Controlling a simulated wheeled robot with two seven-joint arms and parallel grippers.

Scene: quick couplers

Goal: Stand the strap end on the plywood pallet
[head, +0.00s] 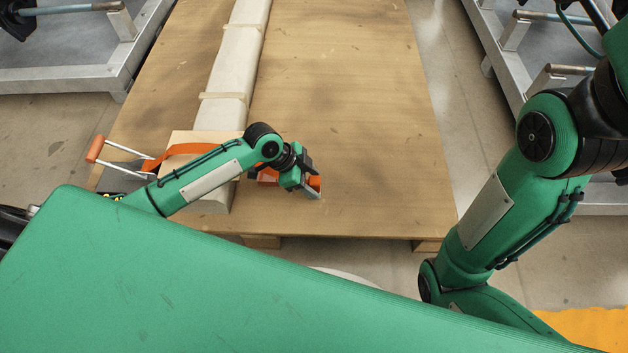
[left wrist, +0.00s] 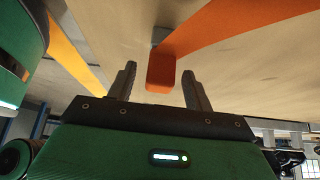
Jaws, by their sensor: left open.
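The orange strap end (head: 315,184) is at my left gripper (head: 312,187), low over the front part of the plywood pallet (head: 360,110). In the left wrist view the strap end (left wrist: 160,72) is a rounded orange block between the two dark fingers of the left gripper (left wrist: 159,71). The fingers are open, with a gap on each side of it. An orange strap (left wrist: 235,28) runs from it to the upper right. I cannot tell whether the strap end touches the plywood. My right gripper is out of the head view; only my right arm shows.
A long pale wrapped beam (head: 232,75) lies along the pallet, left of my left gripper. The strap (head: 190,149) crosses its near end, beside a tool with an orange handle (head: 95,148). Metal frames stand at both sides (head: 65,80). The pallet's right half is clear.

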